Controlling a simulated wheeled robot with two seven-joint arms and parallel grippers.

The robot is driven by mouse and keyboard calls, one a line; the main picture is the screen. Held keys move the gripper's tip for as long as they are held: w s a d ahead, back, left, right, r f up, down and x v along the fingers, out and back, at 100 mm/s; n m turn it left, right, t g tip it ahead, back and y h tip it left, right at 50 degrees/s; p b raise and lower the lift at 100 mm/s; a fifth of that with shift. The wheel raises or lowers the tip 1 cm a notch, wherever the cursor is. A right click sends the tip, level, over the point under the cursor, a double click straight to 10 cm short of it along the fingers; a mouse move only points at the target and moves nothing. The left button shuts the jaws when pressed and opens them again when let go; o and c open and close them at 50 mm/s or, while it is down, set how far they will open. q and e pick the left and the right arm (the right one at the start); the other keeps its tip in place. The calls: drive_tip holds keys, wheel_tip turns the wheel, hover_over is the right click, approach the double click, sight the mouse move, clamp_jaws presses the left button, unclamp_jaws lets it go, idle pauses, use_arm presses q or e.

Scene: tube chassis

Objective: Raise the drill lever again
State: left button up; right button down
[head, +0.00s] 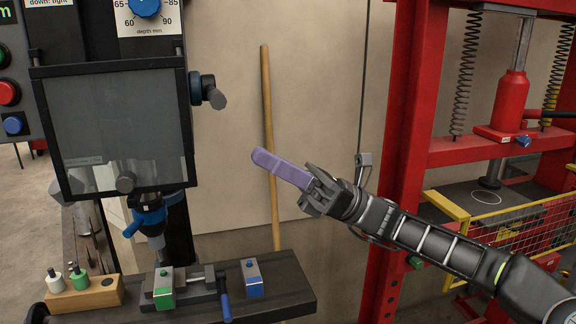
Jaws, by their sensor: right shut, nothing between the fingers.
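The drill press stands at the left, with a dark framed guard (118,130) in front of its spindle. What looks like the drill lever (213,97) is on the right side of the guard: a dark grip on a blue-grey hub, seen nearly end-on. The drill chuck (150,220) with blue parts shows below the guard. My right gripper (256,156) is shut, its long lavender fingers together and empty. It points up and left, apart from the lever, below and to the right of it in the picture. My left gripper is not in view.
A vise (185,288) with a blue handle, a green-marked block (163,290), a blue-marked block (252,278) and a wooden holder (85,297) are on the drill table. A wooden pole (267,100) leans behind my gripper. A red press frame (405,120) stands right.

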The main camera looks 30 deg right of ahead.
drive_tip(key=w+a+r+p, duration=0.1)
drive_tip(key=a+r, duration=0.3)
drive_tip(key=r, duration=0.2)
drive_tip(key=shift+w+a+r+p, duration=0.15)
drive_tip(key=shift+w+r+p, duration=0.1)
drive_tip(key=shift+w+p, duration=0.1)
drive_tip(key=w+r+m+t+h+p, duration=0.2)
drive_tip(key=r+m+t+p, duration=0.1)
drive_tip(key=r+m+p, duration=0.2)
drive_tip(key=w+d+r+m+t+h+p, duration=0.1)
drive_tip(key=w+r+m+t+h+p, duration=0.1)
drive_tip(key=r+m+p, duration=0.3)
wheel_tip(320, 180, up, 6)
drive_tip(key=w+t+p, duration=0.1)
drive_tip(key=p, duration=0.3)
drive_tip(key=shift+w+d+r+p, duration=0.2)
drive_tip(key=shift+w+d+p, duration=0.1)
drive_tip(key=shift+p, duration=0.1)
drive_tip(key=shift+r, duration=0.1)
